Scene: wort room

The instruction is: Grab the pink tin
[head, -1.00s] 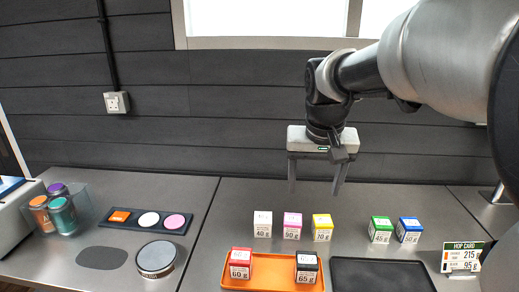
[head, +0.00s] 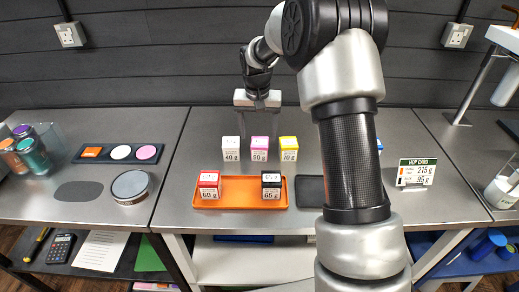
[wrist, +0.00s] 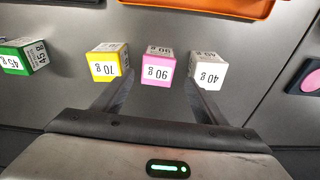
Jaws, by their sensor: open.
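The pink tin (head: 260,149) is a small cube marked 90 g, standing on the grey counter between a white tin (head: 231,149) marked 40 g and a yellow tin (head: 288,149) marked 70 g. My gripper (head: 258,119) is open and empty, behind and above the pink tin in the head view. In the wrist view, the pink tin (wrist: 159,70) shows between my two fingers. One finger points to the gap beside the yellow tin (wrist: 106,63), the other to the gap beside the white tin (wrist: 207,70). I cannot tell how high the fingertips are.
An orange tray (head: 240,192) with a red tin (head: 209,184) and a black tin (head: 271,185) lies in front of the row. A green tin (wrist: 22,57) stands beyond the yellow one. A hop card (head: 415,173) stands to the right.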

